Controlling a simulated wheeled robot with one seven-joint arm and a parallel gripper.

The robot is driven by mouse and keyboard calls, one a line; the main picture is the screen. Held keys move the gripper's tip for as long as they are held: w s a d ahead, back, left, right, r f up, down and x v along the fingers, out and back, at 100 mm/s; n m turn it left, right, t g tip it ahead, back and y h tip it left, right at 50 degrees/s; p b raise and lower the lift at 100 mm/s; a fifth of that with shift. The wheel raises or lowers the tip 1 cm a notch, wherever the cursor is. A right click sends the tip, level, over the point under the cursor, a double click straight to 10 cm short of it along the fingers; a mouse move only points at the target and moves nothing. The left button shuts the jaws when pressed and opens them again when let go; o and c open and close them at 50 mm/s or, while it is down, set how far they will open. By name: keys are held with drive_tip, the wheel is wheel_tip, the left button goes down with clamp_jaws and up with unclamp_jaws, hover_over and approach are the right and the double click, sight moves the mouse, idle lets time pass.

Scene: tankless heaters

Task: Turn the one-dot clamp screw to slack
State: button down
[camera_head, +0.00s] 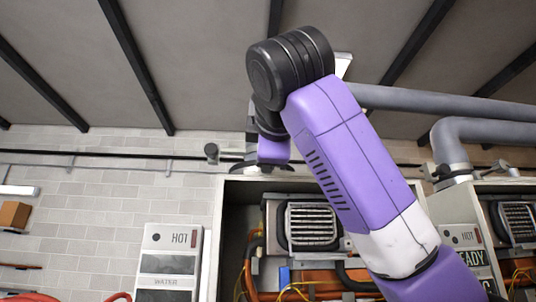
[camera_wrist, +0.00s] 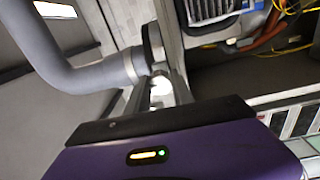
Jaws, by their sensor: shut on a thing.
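My gripper shows in the head view (camera_head: 265,166) above the left heater cabinet, partly hidden behind my arm. In the wrist view its fingers (camera_wrist: 162,92) reach up beside the collar of a grey pipe. They are shut on a small part at this collar, which I take to be the clamp screw; the fingers mostly hide it. A pipe clamp (camera_wrist: 133,68) circles the pipe end there. No dot marks are readable in either view. In the head view another clamp (camera_head: 447,173) sits on the right pipe elbow.
The open left heater cabinet (camera_head: 222,235) shows a finned unit (camera_head: 312,225), pipes and wires. A white panel marked HOT (camera_head: 170,262) is on the wall at left. A grey pipe (camera_head: 440,101) runs across at upper right. The brick wall (camera_head: 110,200) at left is mostly clear.

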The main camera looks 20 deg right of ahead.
drive_tip(key=shift+n, duration=0.7)
drive_tip(key=c, duration=1.1)
unclamp_jaws()
drive_tip(key=b+v, duration=0.3)
drive_tip(key=v, duration=0.5)
drive_tip(key=shift+w, duration=0.1)
